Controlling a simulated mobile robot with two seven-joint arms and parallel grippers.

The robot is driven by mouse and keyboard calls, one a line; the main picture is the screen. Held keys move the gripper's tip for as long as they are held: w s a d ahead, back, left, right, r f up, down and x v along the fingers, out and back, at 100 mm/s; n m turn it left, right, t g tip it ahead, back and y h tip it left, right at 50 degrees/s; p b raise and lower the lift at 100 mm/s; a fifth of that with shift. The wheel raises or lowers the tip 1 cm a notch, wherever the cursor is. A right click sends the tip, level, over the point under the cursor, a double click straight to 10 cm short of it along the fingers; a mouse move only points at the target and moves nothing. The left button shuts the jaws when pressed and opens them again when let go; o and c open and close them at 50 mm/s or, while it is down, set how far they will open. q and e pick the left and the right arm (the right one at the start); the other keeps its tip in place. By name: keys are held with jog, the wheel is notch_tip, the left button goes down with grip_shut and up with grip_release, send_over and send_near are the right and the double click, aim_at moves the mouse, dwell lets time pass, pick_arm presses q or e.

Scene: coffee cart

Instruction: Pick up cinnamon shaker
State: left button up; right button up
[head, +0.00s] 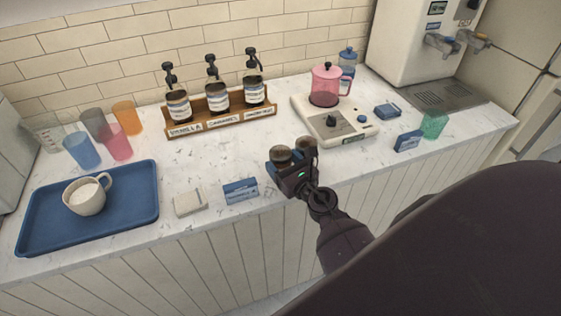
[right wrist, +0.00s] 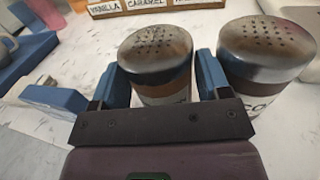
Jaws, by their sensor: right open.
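Two shakers with perforated metal lids stand side by side at the front of the counter. The left shaker (right wrist: 156,50) has a brown band and a pale label that is mostly hidden; its lid also shows in the head view (head: 280,154). The right shaker (right wrist: 268,50) has a label starting "CO", so the left one seems to be the cinnamon shaker. My right gripper (right wrist: 162,78) is open, with one blue-padded finger on each side of the left shaker. In the head view the gripper (head: 291,172) covers most of both shakers. My left gripper is not in view.
A blue box (head: 241,190) and a pale block (head: 190,203) lie left of the gripper. A blue tray (head: 135,210) holds a cup (head: 86,198). A syrup rack (head: 222,121) stands behind. A scale (head: 318,127) with a pink pitcher (head: 325,84) is to the right.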

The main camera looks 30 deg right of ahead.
jog(key=shift+w, duration=0.9)
jog(key=c, duration=0.6)
jog(key=shift+c, duration=0.2)
